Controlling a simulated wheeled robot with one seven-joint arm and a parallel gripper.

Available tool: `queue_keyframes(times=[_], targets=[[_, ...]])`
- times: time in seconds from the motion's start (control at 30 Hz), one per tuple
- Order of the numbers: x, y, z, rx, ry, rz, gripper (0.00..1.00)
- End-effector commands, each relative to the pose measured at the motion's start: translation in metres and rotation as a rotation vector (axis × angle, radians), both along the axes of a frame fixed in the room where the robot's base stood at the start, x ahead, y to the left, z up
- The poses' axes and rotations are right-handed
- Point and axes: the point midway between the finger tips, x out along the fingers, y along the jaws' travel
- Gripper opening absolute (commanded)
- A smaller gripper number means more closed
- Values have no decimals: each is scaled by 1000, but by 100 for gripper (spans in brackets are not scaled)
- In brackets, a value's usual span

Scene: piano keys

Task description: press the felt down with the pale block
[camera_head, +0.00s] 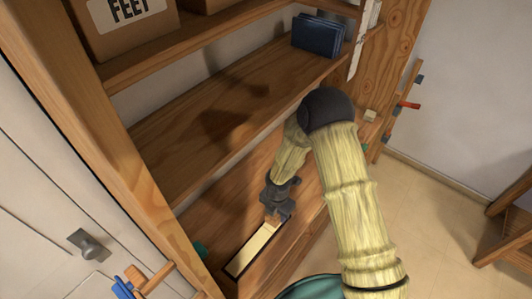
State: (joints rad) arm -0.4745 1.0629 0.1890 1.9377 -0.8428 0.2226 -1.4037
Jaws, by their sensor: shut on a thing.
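My gripper (276,212) is dark grey and points down at the lower shelf board. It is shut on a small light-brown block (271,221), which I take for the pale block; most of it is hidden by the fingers. The block is at the far end of a long cream strip (252,250) with a dark edge, lying on the wooden board. I cannot tell whether the block touches the strip. I cannot make out the felt as a separate piece; it may be part of this strip or hidden under the gripper.
A teal rounded thing (312,288) is at the bottom edge. Pegs with coloured ends stick out at lower left and right.

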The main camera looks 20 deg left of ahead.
Motion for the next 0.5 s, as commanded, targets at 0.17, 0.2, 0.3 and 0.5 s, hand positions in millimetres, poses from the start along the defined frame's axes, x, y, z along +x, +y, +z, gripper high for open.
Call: queue_keyframes(times=[0.17,0.2,0.3,0.5], targets=[[0,0,14,1,-1,0,25],[0,0,17,1,-1,0,25],[1,0,23,2,-2,0,25],[0,0,36,2,-2,0,25]])
